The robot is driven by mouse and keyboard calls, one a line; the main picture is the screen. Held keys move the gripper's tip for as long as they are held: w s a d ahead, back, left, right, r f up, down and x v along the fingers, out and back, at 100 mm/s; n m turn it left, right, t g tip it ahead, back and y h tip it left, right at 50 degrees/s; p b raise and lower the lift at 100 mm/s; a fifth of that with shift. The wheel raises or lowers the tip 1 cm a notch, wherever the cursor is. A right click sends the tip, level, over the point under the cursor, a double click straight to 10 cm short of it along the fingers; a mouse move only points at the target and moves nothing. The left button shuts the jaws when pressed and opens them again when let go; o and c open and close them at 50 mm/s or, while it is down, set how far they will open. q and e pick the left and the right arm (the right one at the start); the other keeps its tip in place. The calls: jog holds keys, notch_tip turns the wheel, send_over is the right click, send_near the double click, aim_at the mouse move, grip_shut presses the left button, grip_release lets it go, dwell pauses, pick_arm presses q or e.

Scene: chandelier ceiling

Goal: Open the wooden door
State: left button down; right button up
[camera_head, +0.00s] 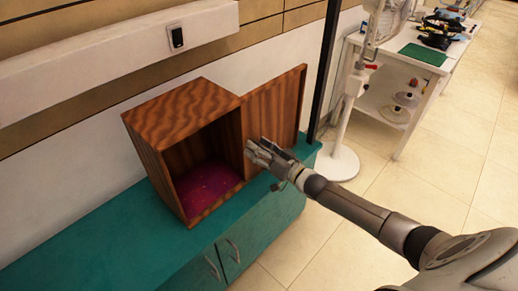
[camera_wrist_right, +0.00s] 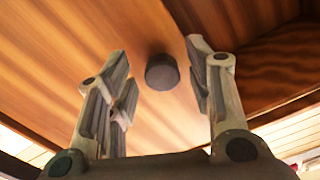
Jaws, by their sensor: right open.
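A wooden box (camera_head: 163,150) with dark striped grain stands on a teal cabinet. Its wooden door (camera_head: 275,108) is swung wide open to the right, and the box's magenta floor (camera_head: 205,187) shows inside. My right gripper (camera_head: 254,149) is in front of the open door, near its hinge side. In the right wrist view my right gripper (camera_wrist_right: 160,85) has its two fingers spread, with a round dark knob (camera_wrist_right: 162,72) on the door between and beyond them. I cannot tell whether a finger touches the door. My left gripper is not in view.
The teal cabinet top (camera_head: 95,240) is clear to the left of the box. A black post (camera_head: 325,70) and a white round-based stand (camera_head: 340,162) are right of the door. A white table (camera_head: 400,65) with tools stands behind. Tiled floor is open at right.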

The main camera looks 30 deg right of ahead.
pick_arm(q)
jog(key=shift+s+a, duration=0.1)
pick_arm(e)
jog(key=v, duration=1.2)
dwell(0.4)
